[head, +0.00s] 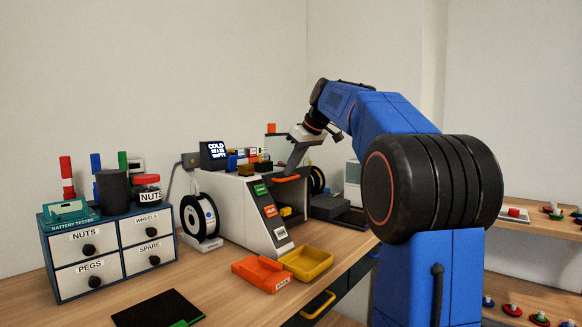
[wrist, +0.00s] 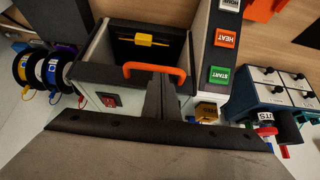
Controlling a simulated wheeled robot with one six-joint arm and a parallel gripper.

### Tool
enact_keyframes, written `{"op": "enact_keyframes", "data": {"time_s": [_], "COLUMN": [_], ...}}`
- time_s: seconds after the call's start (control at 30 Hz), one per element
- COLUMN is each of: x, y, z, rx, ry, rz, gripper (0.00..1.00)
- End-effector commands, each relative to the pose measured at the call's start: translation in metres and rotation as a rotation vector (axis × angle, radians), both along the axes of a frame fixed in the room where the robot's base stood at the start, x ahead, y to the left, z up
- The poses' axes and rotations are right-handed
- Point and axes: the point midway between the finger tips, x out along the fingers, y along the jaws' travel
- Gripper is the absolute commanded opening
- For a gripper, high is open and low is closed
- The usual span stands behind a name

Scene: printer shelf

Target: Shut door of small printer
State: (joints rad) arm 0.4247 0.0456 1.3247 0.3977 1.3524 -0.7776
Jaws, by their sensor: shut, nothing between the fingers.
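The small printer (head: 240,205) is a white box on the bench with a slanted button panel. Its front opening is dark, with something yellow inside. An orange handle (head: 287,178) sits on the dark edge of its door at the top of the opening; it also shows in the wrist view (wrist: 155,69). The door's exact angle is hard to tell. My gripper (head: 291,165) is shut and empty, pointing down just above the handle. In the wrist view its dark fingers (wrist: 161,88) are beside the handle; whether they touch it is unclear.
An orange tray (head: 258,272) and a yellow tray (head: 306,264) lie before the printer. A filament spool (head: 200,216) stands at its left. A blue drawer unit (head: 110,245) is further left. Small coloured items stand on top of the printer.

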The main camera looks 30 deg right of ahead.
Motion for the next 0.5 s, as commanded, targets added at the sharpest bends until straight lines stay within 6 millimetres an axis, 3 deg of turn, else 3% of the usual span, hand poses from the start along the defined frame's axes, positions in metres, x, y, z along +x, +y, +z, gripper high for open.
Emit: {"op": "enact_keyframes", "data": {"time_s": [0.27, 0.5], "x": [0.000, -0.001], "y": [0.000, 0.000], "z": [-0.018, -0.073], "rx": [0.001, 0.002], "ry": [0.004, 0.004], "rz": [0.000, -0.001], "gripper": [0.00, 0.00]}}
